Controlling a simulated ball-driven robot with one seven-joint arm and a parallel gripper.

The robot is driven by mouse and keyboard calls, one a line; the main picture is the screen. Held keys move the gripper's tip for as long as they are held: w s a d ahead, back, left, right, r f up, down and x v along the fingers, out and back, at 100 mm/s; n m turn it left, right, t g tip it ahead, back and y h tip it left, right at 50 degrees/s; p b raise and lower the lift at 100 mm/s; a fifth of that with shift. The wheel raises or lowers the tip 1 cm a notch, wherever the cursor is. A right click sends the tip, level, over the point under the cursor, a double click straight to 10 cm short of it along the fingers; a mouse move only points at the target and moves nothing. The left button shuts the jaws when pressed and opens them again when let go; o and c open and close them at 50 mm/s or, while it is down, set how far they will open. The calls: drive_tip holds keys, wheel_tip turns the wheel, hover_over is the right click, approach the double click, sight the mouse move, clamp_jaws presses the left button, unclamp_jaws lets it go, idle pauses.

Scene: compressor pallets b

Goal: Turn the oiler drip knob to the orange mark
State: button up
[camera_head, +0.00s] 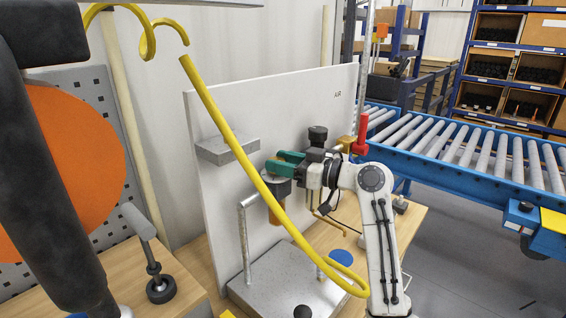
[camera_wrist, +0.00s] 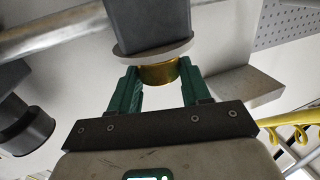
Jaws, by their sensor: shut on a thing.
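My gripper (camera_head: 285,166) has green fingers and reaches left to the oiler in front of the white panel. In the wrist view my gripper (camera_wrist: 157,72) is shut on a gold-coloured round knob (camera_wrist: 160,74), one finger on each side. The knob sits against a pale disc (camera_wrist: 153,50) and a dark grey block (camera_wrist: 150,22). In the head view the oiler shows as a dark grey body (camera_head: 275,186) with an amber bowl (camera_head: 274,211) below; my fingers hide the knob there. I cannot make out the orange mark.
A yellow coiled hose (camera_head: 225,122) hangs across in front of the panel (camera_head: 290,95). A grey bracket (camera_head: 228,148) juts out on the left. A metal pipe (camera_head: 245,240) rises from a grey base plate (camera_head: 285,285). A red-handled valve (camera_head: 361,135) stands right of my gripper.

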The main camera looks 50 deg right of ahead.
drive_tip(key=c, duration=0.3)
drive_tip(key=shift+c, duration=0.2)
